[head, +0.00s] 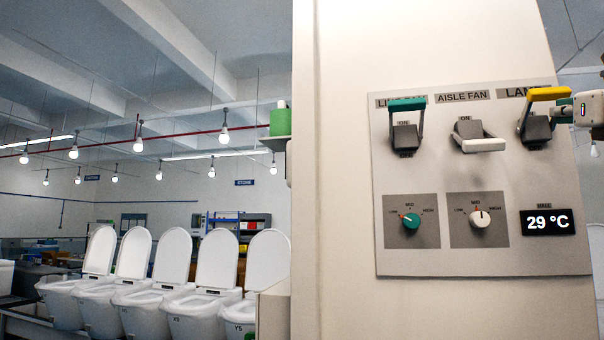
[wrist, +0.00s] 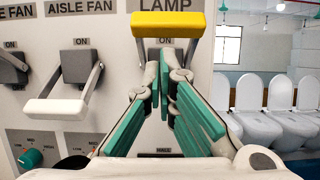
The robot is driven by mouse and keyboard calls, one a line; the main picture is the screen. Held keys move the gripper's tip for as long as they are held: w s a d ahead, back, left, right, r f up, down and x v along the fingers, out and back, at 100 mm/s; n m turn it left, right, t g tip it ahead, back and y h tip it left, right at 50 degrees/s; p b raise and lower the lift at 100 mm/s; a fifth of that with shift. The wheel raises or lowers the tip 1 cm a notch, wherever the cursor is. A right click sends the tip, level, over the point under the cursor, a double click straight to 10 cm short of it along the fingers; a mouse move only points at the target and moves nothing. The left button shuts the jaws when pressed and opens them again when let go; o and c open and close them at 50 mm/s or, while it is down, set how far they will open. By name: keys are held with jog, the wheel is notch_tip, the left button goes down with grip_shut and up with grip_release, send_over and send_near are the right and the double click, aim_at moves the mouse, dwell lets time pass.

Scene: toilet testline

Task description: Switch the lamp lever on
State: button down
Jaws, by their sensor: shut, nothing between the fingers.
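The lamp lever has a yellow handle (head: 549,93) on a dark grey base (head: 537,131), under the LAMP label. The handle is raised above its base, as the wrist view also shows (wrist: 168,24). My gripper (wrist: 165,72) is shut and empty, with its teal-padded fingers meeting just below the yellow handle, in front of the lever base. In the head view my gripper (head: 563,110) comes in from the right edge, beside the lever. I cannot tell whether the fingertips touch the lever.
The aisle fan lever's white handle (head: 484,145) is down, left of the lamp lever. A teal-handled lever (head: 408,104) farther left is up. Two knobs and a 29 °C display (head: 547,221) sit below on the panel. Several white toilets (head: 172,285) stand beyond the wall.

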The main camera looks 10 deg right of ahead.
aim_at(547, 97)
jog(key=shift+w+d+r+p, duration=0.1)
jog(key=shift+r+p, duration=0.6)
jog(key=shift+r, duration=1.05)
jog(key=shift+w, duration=0.1)
